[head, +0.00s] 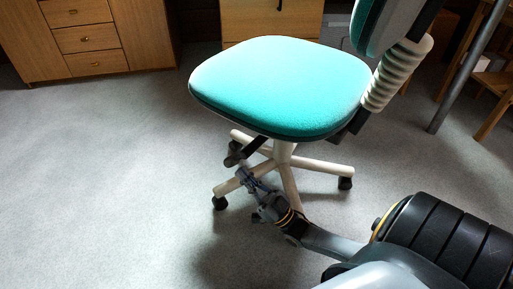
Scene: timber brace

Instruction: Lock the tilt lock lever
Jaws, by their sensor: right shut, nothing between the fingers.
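An office chair with a teal seat (285,85) stands on a white five-star base in the middle of the head view. A dark lever (251,149) sticks out from under the seat toward the lower left and ends in a thicker dark knob. My right gripper (242,173) is shut and empty, just below the lever's knob. I cannot tell whether its tips touch the lever. The lever's root is hidden under the seat. My left gripper is not in view.
A wooden drawer cabinet (90,38) stands at the back left, and another wooden drawer unit (272,20) is behind the chair. The chair's ribbed back support (398,75) rises at the right. Wooden furniture and a grey pole (467,65) are at the far right. The carpet at left is clear.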

